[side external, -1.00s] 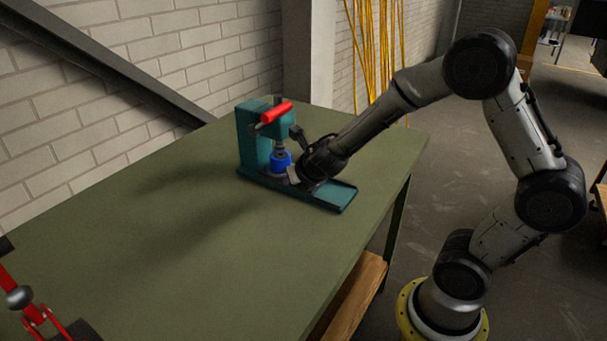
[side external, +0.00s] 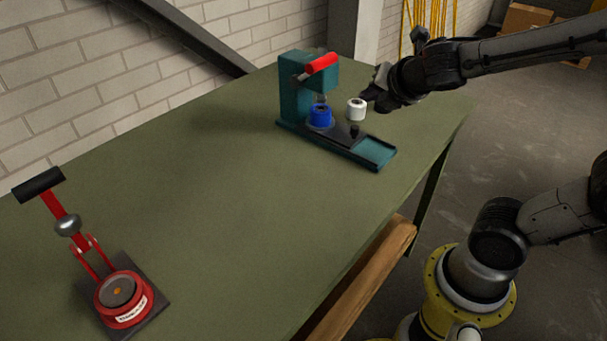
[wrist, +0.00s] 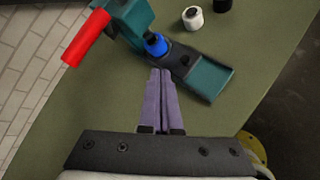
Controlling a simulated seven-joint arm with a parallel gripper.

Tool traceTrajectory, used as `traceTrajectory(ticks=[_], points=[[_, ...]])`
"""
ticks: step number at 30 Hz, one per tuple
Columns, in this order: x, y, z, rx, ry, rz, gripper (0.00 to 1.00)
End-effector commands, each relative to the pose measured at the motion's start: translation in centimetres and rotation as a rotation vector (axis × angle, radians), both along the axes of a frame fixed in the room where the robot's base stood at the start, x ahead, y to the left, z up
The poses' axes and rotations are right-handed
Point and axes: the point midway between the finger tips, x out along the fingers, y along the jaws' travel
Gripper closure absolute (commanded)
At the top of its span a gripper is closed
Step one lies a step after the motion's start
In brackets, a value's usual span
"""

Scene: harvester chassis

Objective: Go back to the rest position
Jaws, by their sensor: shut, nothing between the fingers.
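My gripper (side external: 372,96) is shut and empty. It is raised above the table at the press's right side, close to the white cylinder in the side view. In the wrist view its fingers (wrist: 161,72) lie together, with the tips showing just below the blue part. The blue part (side external: 320,116) sits under the ram of the teal press (side external: 295,92); it also shows in the wrist view (wrist: 156,43). No rest position is marked in view.
The press has a red handle (side external: 322,63). The white cylinder (wrist: 193,18) stands beside the press, with a black object (wrist: 222,5) near it. A red lever device (side external: 124,300) stands at the table's front left. The green table (side external: 210,215) between is clear.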

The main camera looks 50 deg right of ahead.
Motion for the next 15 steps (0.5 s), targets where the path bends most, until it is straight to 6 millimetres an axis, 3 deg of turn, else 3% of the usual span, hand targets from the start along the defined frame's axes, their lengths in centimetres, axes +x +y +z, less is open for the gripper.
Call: traceTrajectory(ticks=[2,7,15], points=[[-2.4,-0.2,1.2,0.188,-0.098,-0.174,1.00],[-7.4,1.0,1.2,0.638,-0.250,-0.555,1.00],[-13.4,6.5,-1.0,1.307,-0.295,-1.162,1.00]])
